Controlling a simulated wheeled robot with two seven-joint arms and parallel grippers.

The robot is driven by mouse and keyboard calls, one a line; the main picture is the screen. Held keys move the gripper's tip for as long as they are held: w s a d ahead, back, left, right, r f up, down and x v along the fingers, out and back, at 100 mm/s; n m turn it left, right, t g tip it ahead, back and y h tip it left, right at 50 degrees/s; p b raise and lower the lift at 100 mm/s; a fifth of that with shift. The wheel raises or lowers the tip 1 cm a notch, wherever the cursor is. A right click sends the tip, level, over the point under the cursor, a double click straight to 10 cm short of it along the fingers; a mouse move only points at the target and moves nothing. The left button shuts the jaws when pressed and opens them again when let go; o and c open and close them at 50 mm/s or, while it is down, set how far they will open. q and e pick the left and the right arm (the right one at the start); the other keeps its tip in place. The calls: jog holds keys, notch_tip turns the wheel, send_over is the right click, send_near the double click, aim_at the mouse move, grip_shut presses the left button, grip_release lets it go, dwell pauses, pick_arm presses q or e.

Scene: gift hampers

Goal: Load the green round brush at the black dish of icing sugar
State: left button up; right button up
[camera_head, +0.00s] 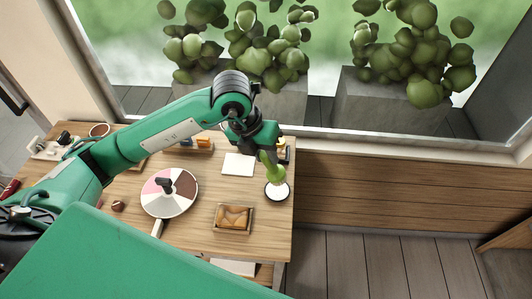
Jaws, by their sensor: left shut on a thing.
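My left gripper (265,147) is shut on the green round brush (270,168), near the right edge of the wooden table. The brush points down, and its lower end is at the far part of the black dish (288,194). White icing sugar (277,190) fills the dish inside its thin dark rim. I cannot tell whether the brush touches the sugar. My right gripper is out of view.
A round board in pink, white and brown sectors (169,203) lies left of the dish. A wooden tray with a tan item (233,219) is nearer. A white square (238,164) lies behind. A wood-panelled wall (380,188) is at the right.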

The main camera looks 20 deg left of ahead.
aim_at(267, 174)
pick_arm(q)
jog(key=n+t, duration=0.1)
jog(key=n, duration=0.2)
jog(key=shift+w+d+r, duration=0.1)
jog(key=shift+f+b, duration=1.35)
jog(key=shift+f, duration=0.95)
jog(key=shift+f+b, duration=0.3)
jog(key=shift+f, duration=0.4)
jog(key=shift+f+b, duration=0.35)
jog(key=shift+f+b, duration=0.3)
jog(key=shift+f, duration=0.1)
